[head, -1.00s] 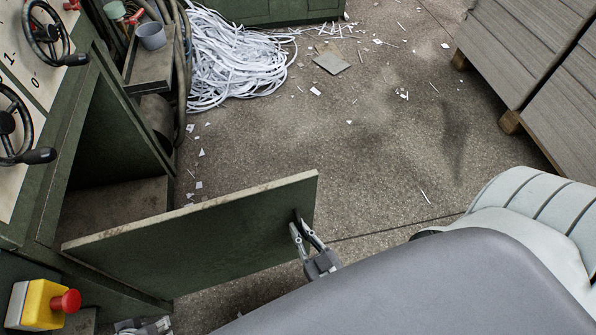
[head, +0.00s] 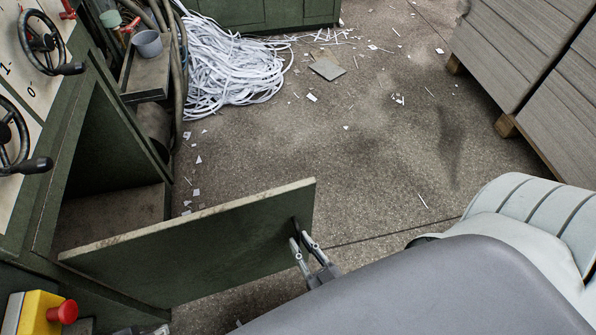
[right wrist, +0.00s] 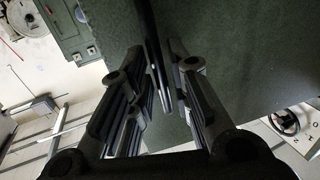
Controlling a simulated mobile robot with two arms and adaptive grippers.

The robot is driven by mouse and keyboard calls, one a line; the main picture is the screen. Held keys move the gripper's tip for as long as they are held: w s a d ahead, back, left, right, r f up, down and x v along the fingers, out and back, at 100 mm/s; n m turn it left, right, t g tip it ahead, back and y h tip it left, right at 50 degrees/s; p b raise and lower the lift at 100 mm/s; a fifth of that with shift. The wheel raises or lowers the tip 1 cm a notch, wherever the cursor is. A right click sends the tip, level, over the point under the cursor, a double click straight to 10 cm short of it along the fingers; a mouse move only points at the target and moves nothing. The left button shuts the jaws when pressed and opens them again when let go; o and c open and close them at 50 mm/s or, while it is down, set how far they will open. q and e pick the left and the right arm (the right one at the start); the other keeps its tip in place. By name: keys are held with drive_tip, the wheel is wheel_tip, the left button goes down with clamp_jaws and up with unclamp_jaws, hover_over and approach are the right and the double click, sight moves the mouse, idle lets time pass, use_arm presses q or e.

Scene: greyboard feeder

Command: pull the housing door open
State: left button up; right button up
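The housing door (head: 190,250), a dark green panel with a worn pale edge, stands swung wide open from the green housing (head: 75,165). The compartment behind it shows. A dark bar handle (head: 296,226) sits near the door's free end. My right gripper (head: 298,240) is at the handle, its two fingers apart. In the right wrist view the fingers (right wrist: 158,85) are spread, with the dark handle (right wrist: 152,40) between or just beyond their tips; contact is unclear. A small grey part of my left gripper (head: 150,330) shows at the bottom edge, mostly cut off.
A yellow box with a red emergency button (head: 62,312) is at the lower left. Handwheels (head: 45,42) stick out of the housing front. White paper strips (head: 225,65) lie in a heap behind. Greyboard stacks (head: 525,45) stand at the right. The middle floor is mostly clear.

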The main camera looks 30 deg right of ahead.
drive_tip(key=s, duration=1)
